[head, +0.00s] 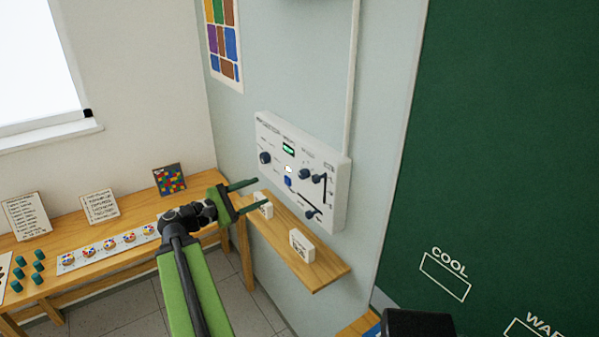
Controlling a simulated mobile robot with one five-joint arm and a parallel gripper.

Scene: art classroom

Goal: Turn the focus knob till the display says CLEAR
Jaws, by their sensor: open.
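A white control panel (335,200) is fixed to the pale wall. It has a small green-lit display (288,149) whose text is too small to read. A dark knob (264,157) sits at the panel's left, and two more dark knobs, a middle knob (304,174) and a right knob (317,178), sit to the right. I cannot tell which is the focus knob. A blue control (287,182) and a sliding lever (312,213) are lower down. My gripper (264,193) is open and empty, in front of the panel's lower left, and appears apart from the knobs.
A wooden shelf (325,274) below the panel holds small white cards (302,246). A wooden table (100,228) at the left carries signs, teal cylinders (38,267) and a strip of colourful pieces. A green board (500,130) fills the right.

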